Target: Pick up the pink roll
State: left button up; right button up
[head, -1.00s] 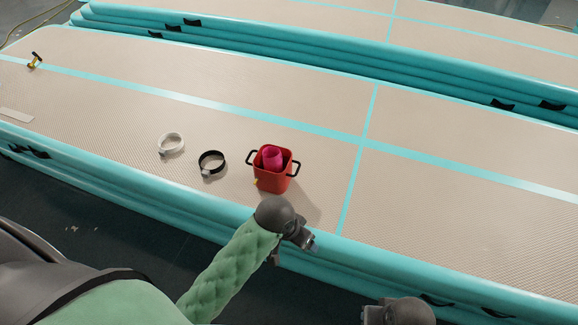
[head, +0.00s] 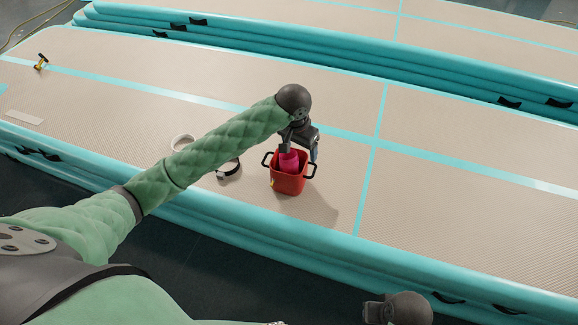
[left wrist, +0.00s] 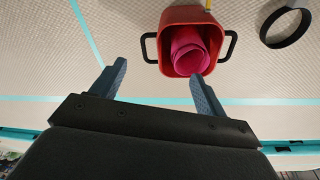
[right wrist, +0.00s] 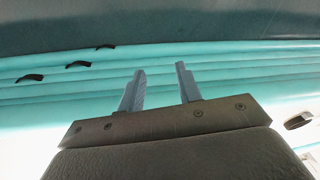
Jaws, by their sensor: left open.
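The pink roll (head: 290,161) stands inside a red bucket (head: 289,184) with black side handles on the inflatable track. In the left wrist view the pink roll (left wrist: 188,50) shows its open spiral end within the rim of the red bucket (left wrist: 163,42). My left gripper (head: 300,152) is above the bucket in the head view and covers part of the roll's top. In the left wrist view my left gripper (left wrist: 158,80) is open and empty, with the roll ahead of the right finger. My right gripper (right wrist: 160,80) is open and empty, facing the track's teal side.
A white ring (head: 182,143) and a black ring (head: 229,170) lie left of the bucket, partly behind my left arm. A yellow-black tool (head: 41,62) stands at the far left. The beige track (head: 450,210) is clear on the right.

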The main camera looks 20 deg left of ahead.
aim_at(289, 167)
pick_arm(q)
jog(key=shift+n+g+y, duration=0.4)
jog(key=shift+n+g, duration=0.4)
jog(key=shift+n, duration=0.1)
jog(key=a, duration=0.1)
jog(key=w+a, duration=0.1)
jog(key=a, duration=0.1)
jog(key=w+a+r, duration=0.1)
jog(key=shift+w+a, duration=0.1)
jog(key=shift+a, duration=0.15)
notch_tip(289, 167, down, 6)
jog(key=shift+w+f+p, duration=0.1)
jog(key=shift+f+p, duration=0.1)
jog(key=shift+p, duration=0.65)
jog(key=f, duration=0.2)
jog(key=f+p, duration=0.1)
jog(key=f, duration=0.1)
jog(key=shift+w+d+f, duration=0.1)
jog(key=shift+w+d, duration=0.1)
jog(key=shift+f+p, duration=0.3)
jog(key=shift+f, duration=0.25)
pick_arm(e)
notch_tip(289, 167, down, 13)
jog(key=w, duration=0.1)
jog(key=shift+d+f, duration=0.2)
pick_arm(q)
jog(key=shift+c, duration=0.4)
jog(key=c, duration=0.7)
jog(key=shift+c, duration=0.8)
jog(key=shift+r, duration=0.15)
